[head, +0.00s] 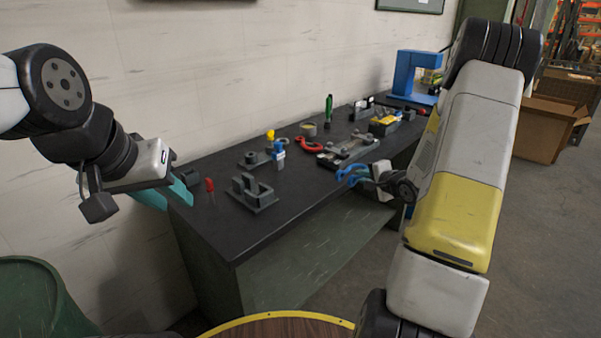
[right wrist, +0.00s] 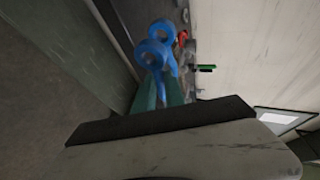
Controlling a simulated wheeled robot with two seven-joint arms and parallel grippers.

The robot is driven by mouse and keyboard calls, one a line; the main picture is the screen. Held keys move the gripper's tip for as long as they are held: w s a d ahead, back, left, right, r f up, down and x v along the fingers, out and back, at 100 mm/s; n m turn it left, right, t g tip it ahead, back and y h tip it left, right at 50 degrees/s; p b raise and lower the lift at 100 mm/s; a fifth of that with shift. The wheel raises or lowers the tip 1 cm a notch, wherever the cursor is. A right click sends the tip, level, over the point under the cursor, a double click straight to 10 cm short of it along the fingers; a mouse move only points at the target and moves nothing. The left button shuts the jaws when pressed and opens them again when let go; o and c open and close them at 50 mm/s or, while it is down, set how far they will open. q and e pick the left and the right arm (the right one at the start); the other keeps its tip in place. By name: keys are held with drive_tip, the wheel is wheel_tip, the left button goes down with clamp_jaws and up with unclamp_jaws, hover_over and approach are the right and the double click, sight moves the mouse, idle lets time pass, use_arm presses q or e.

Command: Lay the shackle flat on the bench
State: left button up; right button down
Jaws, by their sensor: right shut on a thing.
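The blue shackle (head: 346,171) is held off the front edge of the bench (head: 245,228) in the head view. My right gripper (head: 360,178) is shut on it. In the right wrist view, the shackle (right wrist: 164,63) sticks out past the teal fingers of the right gripper (right wrist: 158,92), with its two round eyes at the free end. The part between the fingers is hidden. My left gripper (head: 166,194) is empty at the left end of the bench, its teal fingers apart.
A grey bracket (head: 254,194), a red-handled tool (head: 210,187), a blue-capped item (head: 279,154), a red hook-like part (head: 308,146) and a grey fixture (head: 347,150) stand on the bench. A blue press-like frame (head: 403,73) is at the far end. The front left of the bench top is bare.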

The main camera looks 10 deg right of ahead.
hover_over(323, 184)
drive_tip(key=shift+a+f, duration=0.1)
drive_tip(key=shift+f, duration=2.25)
drive_tip(key=shift+f, duration=0.15)
drive_tip(key=shift+f, duration=0.35)
drive_tip(key=shift+f, duration=0.1)
drive_tip(key=c, duration=1.7)
unclamp_jaws()
drive_tip(key=shift+s+f, duration=0.1)
